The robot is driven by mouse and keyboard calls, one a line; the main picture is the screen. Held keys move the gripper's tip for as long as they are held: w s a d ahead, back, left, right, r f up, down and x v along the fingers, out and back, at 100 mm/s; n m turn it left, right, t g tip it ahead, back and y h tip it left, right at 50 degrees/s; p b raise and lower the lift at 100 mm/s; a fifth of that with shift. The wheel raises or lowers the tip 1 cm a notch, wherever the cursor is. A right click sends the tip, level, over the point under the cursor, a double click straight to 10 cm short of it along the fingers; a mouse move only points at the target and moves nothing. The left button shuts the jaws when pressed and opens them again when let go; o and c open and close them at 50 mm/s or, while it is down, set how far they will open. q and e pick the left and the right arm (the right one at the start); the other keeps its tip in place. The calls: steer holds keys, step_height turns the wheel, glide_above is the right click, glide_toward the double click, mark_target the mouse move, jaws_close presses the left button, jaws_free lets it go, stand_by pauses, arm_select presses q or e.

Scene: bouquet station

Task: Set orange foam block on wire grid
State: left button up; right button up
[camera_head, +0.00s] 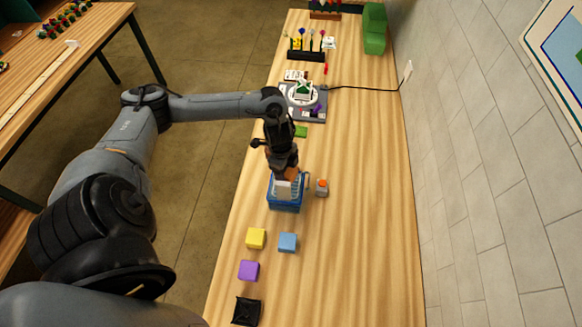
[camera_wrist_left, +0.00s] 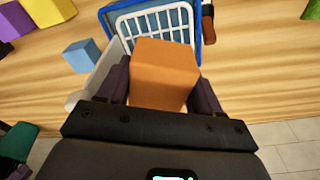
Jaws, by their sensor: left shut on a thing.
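My left gripper (camera_head: 287,172) is shut on the orange foam block (camera_wrist_left: 165,72), with one dark finger on each side of it. A small part of the orange block (camera_head: 292,174) also shows under the gripper in the head view. The white wire grid (camera_wrist_left: 150,22) lies within the blue frame of a basket-like holder (camera_head: 286,208). The block overlaps the grid's near part in the wrist view and hides it. I cannot tell whether block and grid touch. My right gripper is not in view.
A small orange-topped bottle (camera_head: 321,187) stands just right of the holder. The table's right side is clear.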

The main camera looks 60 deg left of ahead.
arm_select(q)
steer(key=shift+f+b, duration=1.8)
steer(key=shift+b, duration=0.25)
steer(key=shift+f, duration=0.1)
steer(key=shift+f, duration=0.1)
steer(key=shift+f+p, duration=0.1)
steer(key=shift+p, duration=0.35)
steer(key=o, duration=1.2)
steer(key=shift+r, duration=0.2)
